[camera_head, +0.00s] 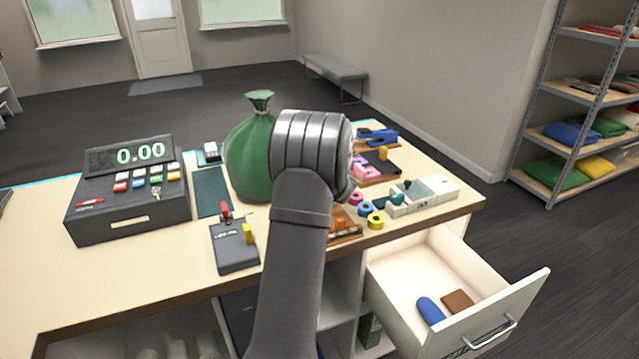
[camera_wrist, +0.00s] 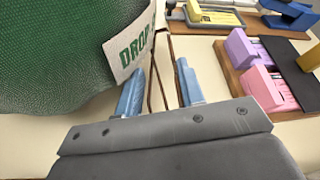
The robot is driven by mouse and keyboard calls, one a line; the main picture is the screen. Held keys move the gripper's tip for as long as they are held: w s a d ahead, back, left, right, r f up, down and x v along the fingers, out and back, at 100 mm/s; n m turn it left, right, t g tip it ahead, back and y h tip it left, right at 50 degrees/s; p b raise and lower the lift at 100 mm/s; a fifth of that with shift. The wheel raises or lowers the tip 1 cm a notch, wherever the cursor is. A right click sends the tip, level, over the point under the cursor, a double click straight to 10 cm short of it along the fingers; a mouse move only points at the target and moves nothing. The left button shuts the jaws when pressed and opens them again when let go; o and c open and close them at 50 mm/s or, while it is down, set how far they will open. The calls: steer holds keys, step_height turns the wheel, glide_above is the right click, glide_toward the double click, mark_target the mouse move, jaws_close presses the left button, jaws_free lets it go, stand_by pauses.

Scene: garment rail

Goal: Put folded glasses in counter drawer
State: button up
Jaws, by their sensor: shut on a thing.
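My gripper (camera_wrist: 160,88) has its two blue fingers a little apart at the counter top, beside the green bag. Thin brown pieces (camera_wrist: 152,92) show between the fingers; they look like the folded glasses, held edge-on, though most of their shape is hidden. In the head view my arm hides the gripper and the glasses. The counter drawer (camera_head: 402,278) is pulled open at the right front of the counter. A blue oblong thing (camera_head: 430,310) and a brown flat thing (camera_head: 457,301) lie in its front part; its back part is bare.
The green bag (camera_head: 247,152) with a white label stands close left of my gripper. A cash register (camera_head: 125,212) and card terminal (camera_head: 234,250) are farther left. Tape rolls (camera_head: 375,220), a white organiser (camera_head: 436,196) and pink and purple things (camera_wrist: 262,72) crowd the right side.

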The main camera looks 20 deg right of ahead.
steer(key=shift+f, duration=1.75)
steer(key=shift+f, duration=0.1)
steer(key=o, duration=1)
steer(key=shift+s+r, duration=0.2)
steer(key=shift+s, duration=0.05)
steer(key=v, duration=1.1)
steer(key=shift+s+a+r, duration=0.1)
steer(key=shift+s, duration=0.15)
steer(key=shift+c, duration=1)
